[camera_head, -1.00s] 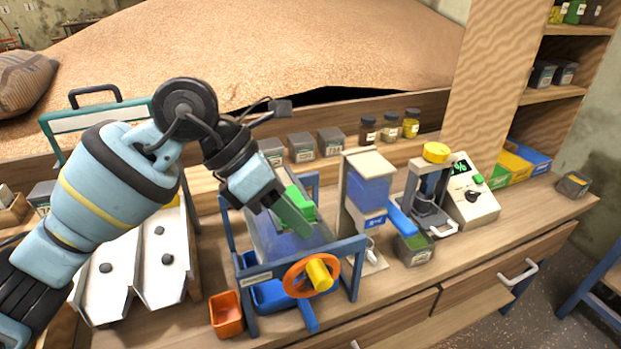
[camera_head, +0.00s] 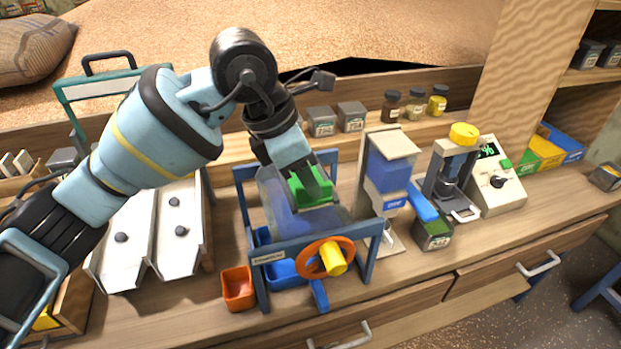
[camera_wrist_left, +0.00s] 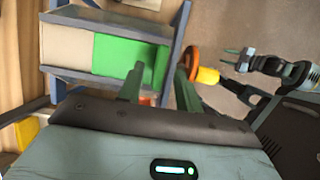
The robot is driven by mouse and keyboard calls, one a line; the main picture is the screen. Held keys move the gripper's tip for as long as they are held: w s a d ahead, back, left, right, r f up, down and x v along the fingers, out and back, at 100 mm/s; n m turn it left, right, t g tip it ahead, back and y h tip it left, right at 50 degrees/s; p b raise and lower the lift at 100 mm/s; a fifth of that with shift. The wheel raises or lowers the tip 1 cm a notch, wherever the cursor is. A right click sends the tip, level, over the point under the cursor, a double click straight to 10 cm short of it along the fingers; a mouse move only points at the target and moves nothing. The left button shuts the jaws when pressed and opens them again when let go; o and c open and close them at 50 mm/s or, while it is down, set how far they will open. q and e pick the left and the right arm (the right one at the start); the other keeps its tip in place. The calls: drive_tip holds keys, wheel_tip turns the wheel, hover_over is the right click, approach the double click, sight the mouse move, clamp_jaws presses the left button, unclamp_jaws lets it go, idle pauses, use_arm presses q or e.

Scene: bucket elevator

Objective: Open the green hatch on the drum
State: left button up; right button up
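The blue, see-through drum (camera_head: 280,212) sits in a blue frame (camera_head: 318,240) on the bench. Its green hatch (camera_head: 319,192) is on top, partly hidden by my left gripper (camera_head: 305,192). The hatch looks closed. In the left wrist view the bright green hatch (camera_wrist_left: 118,52) lies ahead of the two green fingers of my left gripper (camera_wrist_left: 158,90). The fingers are apart, with a green part of the hatch between them; I cannot tell if they touch it. My right gripper (camera_wrist_left: 234,59) shows at the right of the left wrist view, its two fingers apart and empty.
An orange crank wheel (camera_head: 325,258) with a yellow handle is on the frame's front. An orange bin (camera_head: 238,289) stands left of it, a blue-and-white dispenser (camera_head: 388,172) right of it. White chutes (camera_head: 170,235) lie at the left. The front right bench top is clear.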

use_arm(q)
drive_tip(key=shift+x, duration=0.9)
drive_tip(key=shift+c, duration=0.2)
clamp_jaws()
